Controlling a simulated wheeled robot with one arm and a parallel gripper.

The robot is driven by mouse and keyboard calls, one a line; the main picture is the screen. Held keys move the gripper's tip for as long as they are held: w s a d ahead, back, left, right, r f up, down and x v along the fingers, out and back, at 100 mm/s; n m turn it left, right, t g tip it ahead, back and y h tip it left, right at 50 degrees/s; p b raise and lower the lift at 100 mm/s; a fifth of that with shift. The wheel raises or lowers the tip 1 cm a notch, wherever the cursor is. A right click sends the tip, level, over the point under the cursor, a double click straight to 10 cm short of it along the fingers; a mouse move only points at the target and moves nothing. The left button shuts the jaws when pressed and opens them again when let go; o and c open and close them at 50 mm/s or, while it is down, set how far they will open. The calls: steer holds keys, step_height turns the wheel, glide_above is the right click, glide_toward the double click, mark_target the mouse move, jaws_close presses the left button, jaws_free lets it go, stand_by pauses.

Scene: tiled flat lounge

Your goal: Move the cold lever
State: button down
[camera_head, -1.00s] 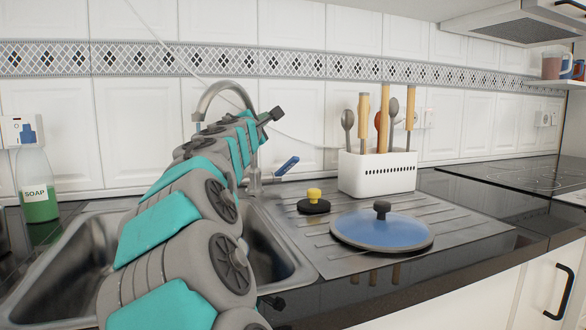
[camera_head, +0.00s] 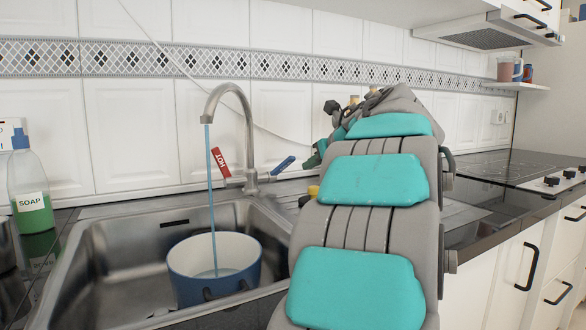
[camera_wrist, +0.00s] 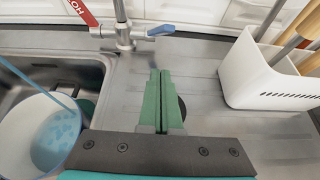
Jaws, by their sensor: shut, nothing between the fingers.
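The cold lever is the blue lever (camera_head: 283,165) on the right of the tap base, pointing right and slightly up. It also shows in the wrist view (camera_wrist: 161,30). The red lever marked HOT (camera_head: 220,163) stands tilted up on the left; part of it shows in the wrist view (camera_wrist: 82,12). Water runs from the grey tap (camera_head: 246,130) into a blue pot (camera_head: 186,278) in the sink. My gripper (camera_wrist: 160,72) is shut and empty over the drainboard, its fingertips just short of the blue lever in the wrist view and apart from it.
A white utensil holder (camera_wrist: 252,75) stands right of my gripper. The steel sink (camera_head: 110,262) is at left, with a soap bottle (camera_head: 30,195) beside it. The hob (camera_head: 500,165) is far right. My arm hides most of the drainboard in the head view.

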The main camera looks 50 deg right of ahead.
mark_target(282, 167)
steer(key=shift+s+f, duration=0.55)
steer(key=shift+s, duration=0.05)
steer(key=shift+w+f, duration=0.2)
steer(key=shift+w, duration=0.15)
steer(key=x, duration=0.9)
steer(key=shift+w+f+p, duration=0.15)
steer(key=shift+f+p, duration=0.05)
steer(key=shift+p, duration=0.1)
steer(key=shift+w+d+r+p, duration=0.15)
steer(key=shift+w+r+p, duration=0.1)
steer(key=shift+r, duration=0.25)
steer(key=shift+w+d+r+p, duration=0.1)
steer(key=shift+w+d+r, duration=0.15)
steer(key=shift+r, duration=0.25)
steer(key=shift+w+d+r, duration=0.1)
steer(key=shift+w+r, duration=0.5)
